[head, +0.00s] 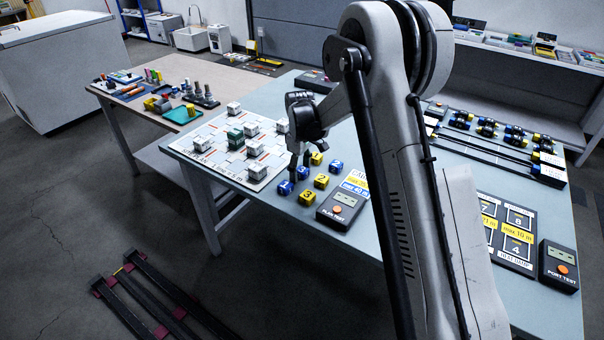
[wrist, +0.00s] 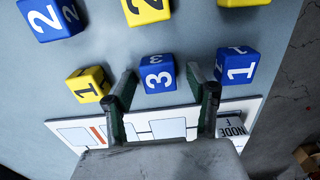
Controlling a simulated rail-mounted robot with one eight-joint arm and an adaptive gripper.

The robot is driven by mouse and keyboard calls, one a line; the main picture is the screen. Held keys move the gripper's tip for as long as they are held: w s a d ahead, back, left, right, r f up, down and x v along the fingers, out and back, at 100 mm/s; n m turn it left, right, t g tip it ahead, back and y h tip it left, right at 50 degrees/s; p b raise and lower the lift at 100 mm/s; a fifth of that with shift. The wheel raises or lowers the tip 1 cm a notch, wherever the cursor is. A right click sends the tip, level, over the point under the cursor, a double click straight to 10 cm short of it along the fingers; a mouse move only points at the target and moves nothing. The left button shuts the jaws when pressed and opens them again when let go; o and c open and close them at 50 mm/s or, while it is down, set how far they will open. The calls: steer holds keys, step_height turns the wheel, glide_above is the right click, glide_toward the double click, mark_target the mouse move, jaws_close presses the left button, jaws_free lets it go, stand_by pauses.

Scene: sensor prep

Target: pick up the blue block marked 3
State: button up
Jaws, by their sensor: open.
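The blue block marked 3 (wrist: 158,74) sits on the light grey-blue table, its white 3 facing up in the wrist view. My gripper (wrist: 160,76) is open, one finger to the left of this block and one to the right. The wrist view shows a small gap on each side. I cannot tell how far the fingertips reach down beside it. In the head view the block (head: 302,173) is partly hidden by my gripper (head: 298,168), which points down over it.
Close by stand a yellow block marked 1 (wrist: 88,84), a blue 1 (wrist: 237,66), a yellow 2 (wrist: 146,8) and a blue 2 (wrist: 52,17). A white board (wrist: 170,128) with cubes lies beside them. A black tester (head: 341,209) stands to the right.

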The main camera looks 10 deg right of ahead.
steer(key=c, duration=1.1)
steer(key=shift+o, duration=0.2)
steer(key=shift+r, duration=0.1)
